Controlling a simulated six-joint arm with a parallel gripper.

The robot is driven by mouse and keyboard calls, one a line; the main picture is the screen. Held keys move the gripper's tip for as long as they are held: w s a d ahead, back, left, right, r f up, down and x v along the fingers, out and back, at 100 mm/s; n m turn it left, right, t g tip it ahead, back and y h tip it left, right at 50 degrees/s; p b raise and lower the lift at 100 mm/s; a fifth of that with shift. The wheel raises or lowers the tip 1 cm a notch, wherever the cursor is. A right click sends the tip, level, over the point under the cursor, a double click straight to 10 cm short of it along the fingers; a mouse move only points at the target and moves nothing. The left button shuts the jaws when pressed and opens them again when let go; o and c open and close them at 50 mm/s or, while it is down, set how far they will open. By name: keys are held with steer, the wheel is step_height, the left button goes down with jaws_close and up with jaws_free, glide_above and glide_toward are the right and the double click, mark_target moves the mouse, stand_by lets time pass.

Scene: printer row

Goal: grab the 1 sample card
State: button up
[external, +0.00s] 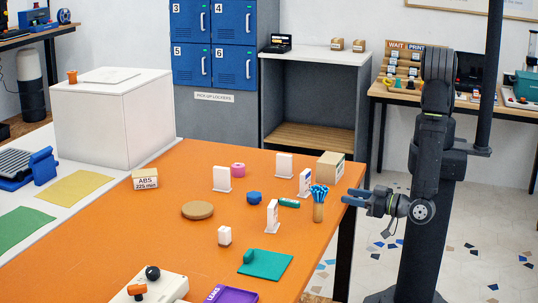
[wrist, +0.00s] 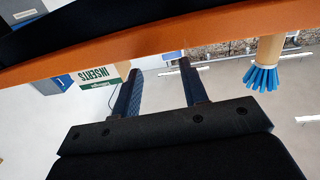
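Several white upright cards on small bases stand on the orange table. One is at the back left (external: 222,178), one at the back (external: 284,165), one at the right (external: 305,182) and one nearer the front (external: 272,215). The two at the right carry small dark marks, too small to read, so I cannot tell which is card 1. My gripper (external: 356,197) is beyond the table's right edge, pointing left, apart from the cards. In the wrist view my gripper (wrist: 160,67) has its fingers apart with nothing between them. No card shows clearly there.
A cardboard box (external: 330,167), green tray (external: 265,264), cork disc (external: 197,210) and small white block (external: 225,236) are nearby.

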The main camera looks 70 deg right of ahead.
step_height(320, 180, up, 24)
steer(key=f, duration=0.1)
steer(key=w+a+n+g+y, duration=0.3)
steer(key=a+n+g+y, duration=0.15)
steer(key=a, duration=0.45)
steer(key=w+a+r+n+g+y, duration=0.1)
steer(key=w+a+n+g+y, duration=0.3)
steer(key=a, duration=0.6)
steer(key=w+a+n+g+y, duration=0.25)
steer(key=a+n+y, duration=0.3)
steer(key=a, duration=0.35)
steer(key=w+d+f+n+g+h, duration=0.1)
steer(key=w+d+n+g+h, duration=0.7)
steer(key=d, duration=0.4)
steer(key=m, duration=0.1)
glide_toward(270, 230)
steer(key=shift+w+d+f+t+y, duration=0.1)
steer(key=shift+f+t+y, duration=0.1)
steer(key=shift+f, duration=0.15)
steer(key=shift+d+f+t+y, duration=0.1)
steer(key=shift+d+f+t, duration=0.1)
steer(key=shift+f, duration=0.15)
steer(key=shift+s+x, duration=0.2)
steer(key=shift+x, duration=1.2)
steer(key=shift+s+x, duration=0.15)
steer(key=shift+x, duration=1.25)
steer(key=shift+d, duration=0.1)
jaws_close()
